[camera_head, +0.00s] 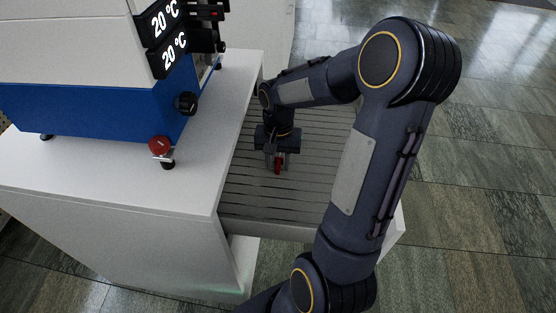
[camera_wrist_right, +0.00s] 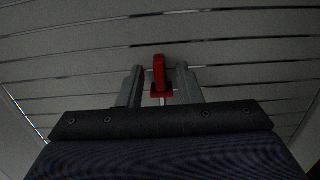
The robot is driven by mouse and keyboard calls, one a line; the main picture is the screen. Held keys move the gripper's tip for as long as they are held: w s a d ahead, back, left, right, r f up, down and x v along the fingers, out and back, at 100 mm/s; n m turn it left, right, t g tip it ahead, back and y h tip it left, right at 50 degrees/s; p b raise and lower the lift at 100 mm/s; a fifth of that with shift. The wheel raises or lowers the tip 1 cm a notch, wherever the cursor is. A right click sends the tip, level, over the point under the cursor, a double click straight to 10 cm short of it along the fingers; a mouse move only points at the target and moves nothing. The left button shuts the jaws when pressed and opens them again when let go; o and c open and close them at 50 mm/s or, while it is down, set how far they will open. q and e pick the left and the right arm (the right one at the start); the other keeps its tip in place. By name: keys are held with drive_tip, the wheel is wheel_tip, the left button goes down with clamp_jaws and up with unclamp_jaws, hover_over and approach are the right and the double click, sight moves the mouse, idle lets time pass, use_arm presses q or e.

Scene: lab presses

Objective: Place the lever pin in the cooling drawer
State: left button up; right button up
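The lever pin (camera_wrist_right: 159,74) has a red handle and a short metallic stem. It also shows as a small red piece in the head view (camera_head: 278,166), over the slatted grey surface of the cooling drawer (camera_head: 320,135). My right gripper (camera_wrist_right: 160,87) is over the slats with one finger on each side of the lever pin. In the wrist view, narrow gaps show between the fingers and the red handle, so the gripper looks open around it. I cannot tell whether the pin fully rests on the slats. My left gripper is not in view.
A blue and white press (camera_head: 90,90) with 20 °C displays stands on a white cabinet (camera_head: 120,190) at the left. It has a black knob (camera_head: 186,103) and a red knob (camera_head: 159,146). The slats around the pin are clear. Tiled floor (camera_head: 480,150) lies to the right.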

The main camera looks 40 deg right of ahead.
sight(278, 162)
drive_tip(key=shift+r, duration=0.35)
wheel_tip(278, 162, up, 11)
drive_tip(key=p, duration=0.4)
drive_tip(key=s+a+r+n+t+y, duration=0.2)
drive_tip(key=s+a+n+t, duration=0.4)
drive_tip(key=s+a, duration=0.7)
drive_tip(key=a+n+y, duration=0.1)
drive_tip(key=a+n, duration=0.1)
drive_tip(key=shift+s+a+r, duration=0.15)
drive_tip(key=shift+a+r, duration=0.15)
wheel_tip(278, 162, up, 18)
drive_tip(key=p, duration=1.8)
drive_tip(key=shift+r, duration=0.25)
